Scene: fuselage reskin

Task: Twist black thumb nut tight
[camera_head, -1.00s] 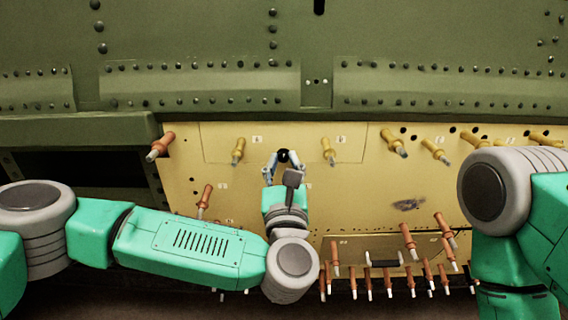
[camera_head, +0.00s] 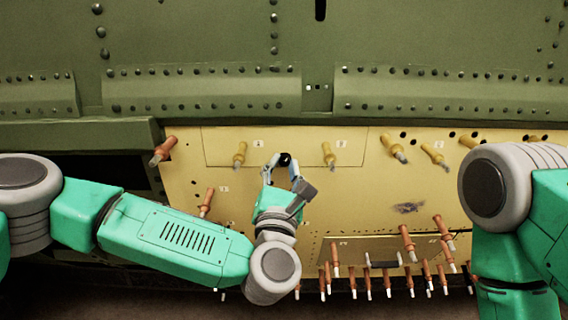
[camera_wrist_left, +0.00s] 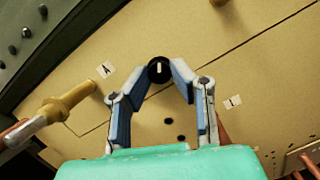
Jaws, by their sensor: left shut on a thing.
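The black thumb nut (camera_head: 285,159) sits on the yellow panel, between two yellow pins. It also shows in the left wrist view (camera_wrist_left: 159,70) as a round black knob with a pale bar on its face. My left gripper (camera_head: 281,163) reaches up to it from below, with one finger on each side. In the left wrist view its fingertips (camera_wrist_left: 160,72) close on the nut's two sides. My right arm stands at the right of the head view; its gripper is out of view.
Yellow pins (camera_head: 239,155) and (camera_head: 328,155) stick out on either side of the nut. Orange pins (camera_head: 162,148) and (camera_head: 206,203) stand to the left, and several more crowd the lower right. A riveted green skin (camera_head: 200,88) lies above the yellow panel (camera_head: 345,205).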

